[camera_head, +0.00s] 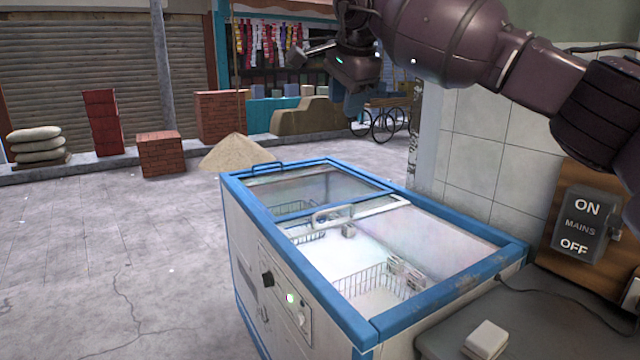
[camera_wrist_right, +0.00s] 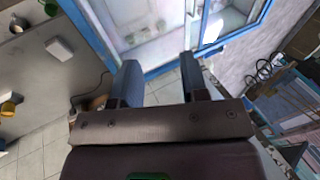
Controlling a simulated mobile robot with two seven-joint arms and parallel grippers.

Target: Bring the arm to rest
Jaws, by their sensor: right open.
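My right arm (camera_head: 450,35) reaches in from the upper right and is raised above the freezer. My right gripper (camera_head: 357,100) hangs at the arm's end, beyond the freezer's far right corner in the picture. In the right wrist view the two blue-grey fingers (camera_wrist_right: 160,78) stand apart with nothing between them. The white chest freezer (camera_head: 350,318) with a blue rim stands below the arm, and its open part shows a frosty inside and wire baskets. The freezer also shows past the fingertips in the right wrist view (camera_wrist_right: 158,70). My left gripper is not seen.
A tiled wall (camera_head: 475,150) rises right of the freezer. A mains switch (camera_head: 580,225) on a wooden board and a grey counter (camera_head: 545,325) with a small white block (camera_head: 486,340) are at the right. The paved floor (camera_head: 110,260) at left is clear.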

